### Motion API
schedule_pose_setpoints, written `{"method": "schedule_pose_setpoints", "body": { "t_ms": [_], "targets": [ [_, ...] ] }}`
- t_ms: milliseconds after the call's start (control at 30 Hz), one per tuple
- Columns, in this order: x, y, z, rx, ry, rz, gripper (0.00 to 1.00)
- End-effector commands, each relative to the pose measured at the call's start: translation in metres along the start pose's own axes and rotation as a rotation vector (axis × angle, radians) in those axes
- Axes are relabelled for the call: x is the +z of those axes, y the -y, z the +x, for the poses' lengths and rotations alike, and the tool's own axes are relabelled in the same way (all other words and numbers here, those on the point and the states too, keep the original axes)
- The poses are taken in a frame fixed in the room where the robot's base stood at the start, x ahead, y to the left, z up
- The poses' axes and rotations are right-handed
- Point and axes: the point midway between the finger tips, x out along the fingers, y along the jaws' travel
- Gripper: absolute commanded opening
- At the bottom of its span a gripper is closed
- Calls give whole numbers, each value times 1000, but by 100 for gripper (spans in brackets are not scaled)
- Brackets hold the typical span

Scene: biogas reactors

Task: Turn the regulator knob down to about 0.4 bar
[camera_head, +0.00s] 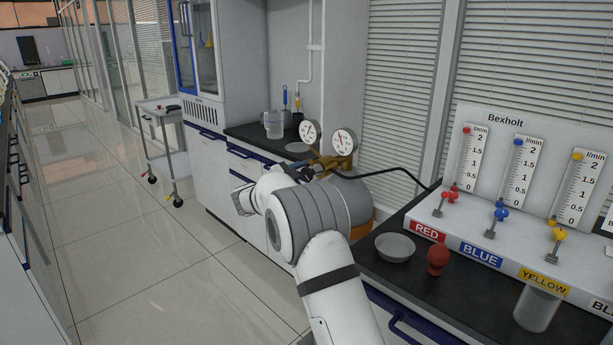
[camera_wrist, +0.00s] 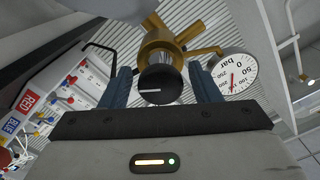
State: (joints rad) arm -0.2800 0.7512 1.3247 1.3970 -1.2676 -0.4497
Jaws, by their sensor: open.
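The regulator knob (camera_wrist: 161,85) is black and round with a white line on its face, in the wrist view. It sits on the brass regulator body (camera_wrist: 160,40). My gripper (camera_wrist: 161,88) is open, its two blue-grey fingers on either side of the knob with a visible gap at each side. A white dial gauge (camera_wrist: 235,76) with a red needle and a "0 bar" mark stands right of the knob; its small reading is unclear. In the head view two gauges, left (camera_head: 310,132) and right (camera_head: 344,141), rise above the brass regulator (camera_head: 328,163). My arm hides the knob there.
The Bexholt flowmeter panel (camera_head: 520,170) stands on the right bench. A grey bowl (camera_head: 395,247) and a red bulb (camera_head: 438,259) lie before it. A black hose (camera_head: 395,171) runs from the regulator to the right. A trolley (camera_head: 165,140) stands left; the floor there is clear.

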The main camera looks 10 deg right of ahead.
Motion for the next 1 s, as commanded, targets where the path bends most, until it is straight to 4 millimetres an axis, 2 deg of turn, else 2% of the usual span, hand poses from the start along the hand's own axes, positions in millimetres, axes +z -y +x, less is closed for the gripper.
{"method": "schedule_pose_setpoints", "body": {
  "t_ms": [67, 500, 1000],
  "targets": [
    [0, 0, 0, 0, 0, 0, 52],
    [0, 0, 0, 0, 0, 0, 17],
    [0, 0, -1, 0, 1, -58, 17]
  ]
}}
